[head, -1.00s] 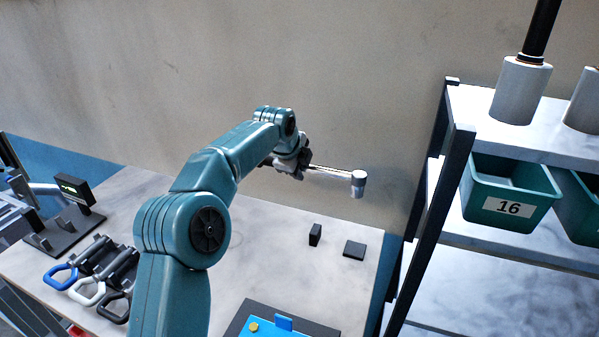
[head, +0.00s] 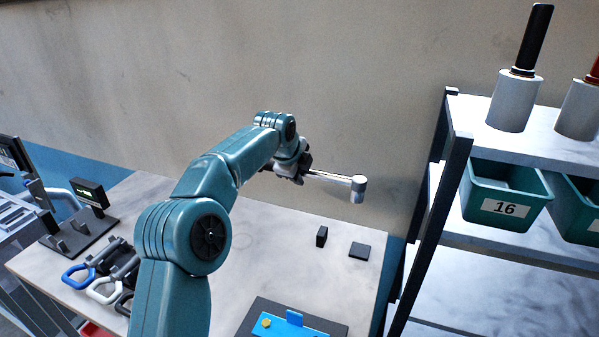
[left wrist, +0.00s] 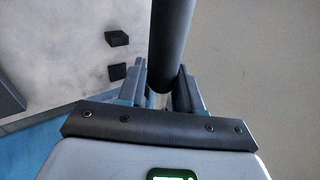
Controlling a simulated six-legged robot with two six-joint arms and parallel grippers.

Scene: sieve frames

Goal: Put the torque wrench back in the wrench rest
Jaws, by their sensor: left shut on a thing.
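My left gripper (head: 298,170) is shut on the torque wrench (head: 335,179), holding it above the back of the bench. Its silver shaft and head (head: 358,189) point right in the head view. In the left wrist view the wrench's dark, round handle (left wrist: 171,40) runs up from between the fingers (left wrist: 166,88). A black base with upright prongs (head: 78,240) and a small screen box stands at the bench's left; it looks like the wrench rest, and its prongs look empty. It is well left of the gripper. My right gripper is out of view.
Several looped-handle tools (head: 105,272) lie at front left. Two small black blocks (head: 321,237) (head: 359,250) stand at right, below the wrench. A blue plate on a dark base (head: 293,322) is at the front. A shelf with green bins (head: 505,195) rises at right. The bench middle is clear.

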